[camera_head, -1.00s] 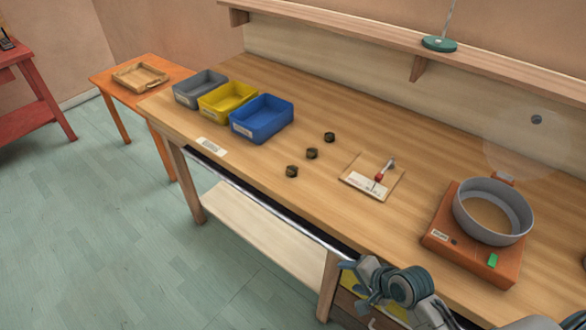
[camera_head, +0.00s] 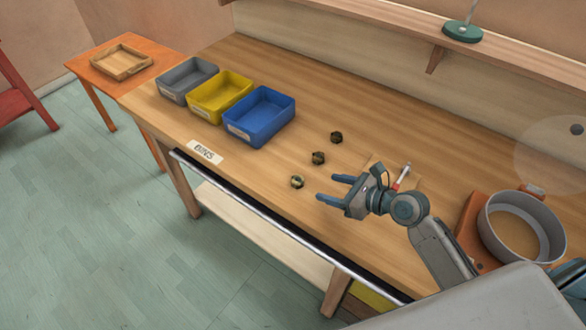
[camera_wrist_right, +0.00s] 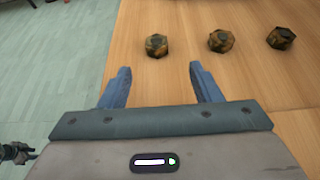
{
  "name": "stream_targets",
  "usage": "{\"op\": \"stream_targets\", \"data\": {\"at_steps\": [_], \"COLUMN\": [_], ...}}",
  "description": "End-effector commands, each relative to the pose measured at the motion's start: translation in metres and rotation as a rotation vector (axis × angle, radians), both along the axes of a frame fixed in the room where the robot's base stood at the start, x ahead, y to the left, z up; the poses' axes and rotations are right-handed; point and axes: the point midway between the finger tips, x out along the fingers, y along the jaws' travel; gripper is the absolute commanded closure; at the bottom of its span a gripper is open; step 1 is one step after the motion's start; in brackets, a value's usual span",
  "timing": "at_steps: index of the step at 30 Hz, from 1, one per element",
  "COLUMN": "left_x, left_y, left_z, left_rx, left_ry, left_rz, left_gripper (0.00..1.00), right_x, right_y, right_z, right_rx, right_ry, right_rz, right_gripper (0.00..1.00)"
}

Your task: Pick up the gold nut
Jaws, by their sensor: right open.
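Three small dark nuts with gold-brown patches lie in a slanting row on the wooden bench. They are the near nut (camera_head: 297,182), the middle nut (camera_head: 318,158) and the far nut (camera_head: 336,137). I cannot tell which one is the gold nut. In the right wrist view the three nuts show as left (camera_wrist_right: 157,46), middle (camera_wrist_right: 221,41) and right (camera_wrist_right: 281,38). My right gripper (camera_head: 332,188) is open and empty, its blue fingers pointing toward the near nut and apart from it. In the wrist view the left nut lies ahead, between the finger lines (camera_wrist_right: 160,78).
Grey (camera_head: 172,93), yellow (camera_head: 205,112) and blue (camera_head: 240,133) bins stand at the bench's left, behind a label (camera_head: 205,152). A grey round pan (camera_head: 520,222) sits on an orange base at right. A board with a red-handled tool (camera_head: 402,178) is partly behind my right arm.

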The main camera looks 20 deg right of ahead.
Motion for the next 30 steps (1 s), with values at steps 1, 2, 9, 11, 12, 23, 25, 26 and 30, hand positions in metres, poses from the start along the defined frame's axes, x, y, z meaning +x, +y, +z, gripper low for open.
{"op": "stream_targets", "data": {"at_steps": [1, 2, 9, 11, 12, 23, 25, 26, 30], "left_x": [-0.002, -0.002, -0.001, -0.001, -0.001, -0.001, -0.001, -0.001, -0.001], "left_y": [0.0, 0.0, 0.0, 0.0, 0.0, -0.001, -0.001, -0.001, -0.001], "left_z": [0.001, 0.002, 0.006, 0.007, 0.007, 0.021, 0.022, 0.022, 0.023], "left_rx": [0.0, 0.0, 0.0, 0.0, 0.0, -0.001, -0.001, -0.001, -0.001], "left_ry": [0.002, 0.002, 0.001, 0.001, 0.001, 0.001, 0.002, 0.002, 0.002], "left_rz": [0.0, 0.0, 0.0, 0.0, 0.0, 0.0, 0.0, 0.0, 0.0], "left_gripper": [0.64, 0.64, 0.64, 0.64, 0.64, 0.64, 0.64, 0.64, 0.64], "right_x": [0.004, 0.006, 0.03, 0.034, 0.035, 0.061, 0.069, 0.071, 0.075], "right_y": [0.003, 0.005, 0.023, 0.026, 0.028, 0.049, 0.054, 0.056, 0.059], "right_z": [-0.001, -0.002, -0.014, -0.017, -0.018, -0.03, -0.035, -0.037, -0.041], "right_rx": [0.009, 0.01, 0.008, 0.007, 0.006, 0.007, 0.006, 0.006, 0.003], "right_ry": [0.002, 0.004, 0.003, 0.003, 0.002, 0.004, 0.003, 0.003, 0.003], "right_rz": [-0.005, -0.006, -0.004, -0.004, -0.003, -0.001, -0.002, -0.002, -0.001], "right_gripper": [0.42, 0.42, 0.42, 0.42, 0.42, 0.42, 0.42, 0.42, 0.42]}}
